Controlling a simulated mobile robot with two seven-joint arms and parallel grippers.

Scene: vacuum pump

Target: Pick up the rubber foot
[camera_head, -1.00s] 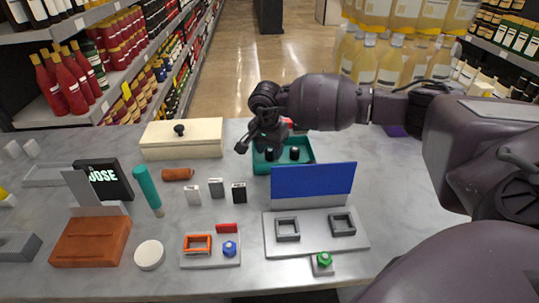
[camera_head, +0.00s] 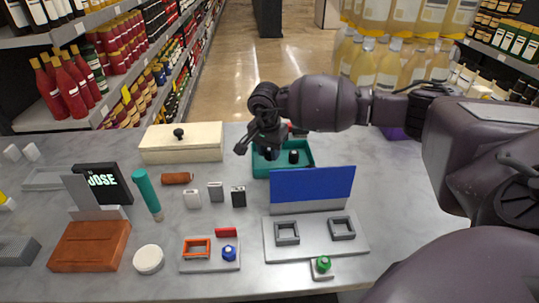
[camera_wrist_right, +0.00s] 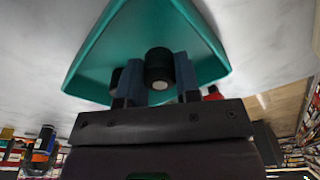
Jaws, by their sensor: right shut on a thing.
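A teal tray (camera_head: 312,170) stands on the table right of the cream box. One black rubber foot (camera_head: 294,157) stands upright in its right part. My right gripper (camera_head: 268,150) points down over the tray's left part, and the arm hides some of the tray. In the right wrist view, its two blue-grey fingers are shut on another black rubber foot (camera_wrist_right: 158,66), a short cylinder with a pale spot on its end. The teal tray (camera_wrist_right: 105,60) shows around it there. I cannot tell whether the held foot is clear of the tray floor. My left gripper is not in view.
A blue panel (camera_head: 312,183) stands behind a grey plate with two square frames, in front of the tray. Small blocks, a brown cylinder (camera_head: 177,179), a teal cylinder (camera_head: 146,192) and a cream lidded box (camera_head: 182,143) lie to the left.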

